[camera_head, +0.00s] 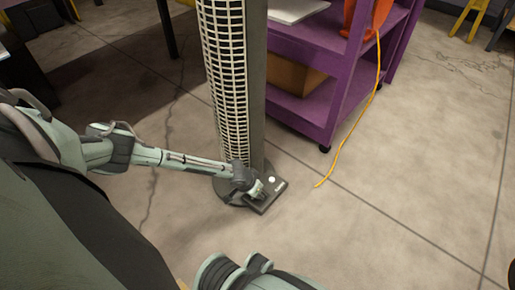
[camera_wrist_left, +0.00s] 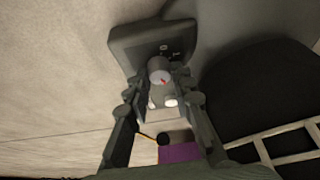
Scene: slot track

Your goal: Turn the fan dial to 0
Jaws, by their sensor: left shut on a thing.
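The tower fan (camera_head: 228,75) stands on the floor, tall and grey with a light grille. A dark control panel (camera_head: 268,199) sits at its base and also shows in the left wrist view (camera_wrist_left: 124,42). The dial (camera_wrist_left: 159,66), a grey round knob with a small red mark, is on this panel. My left gripper (camera_head: 257,189) reaches the panel from the left. Its fingers (camera_wrist_left: 160,80) are shut on the dial, one on each side. Small white markings show near the dial, too blurred to read. My right gripper is out of view.
A purple shelf cart (camera_head: 335,95) stands just right of and behind the fan. An orange cord (camera_head: 349,140) hangs from it to the floor. The concrete floor (camera_head: 400,200) at the right is clear.

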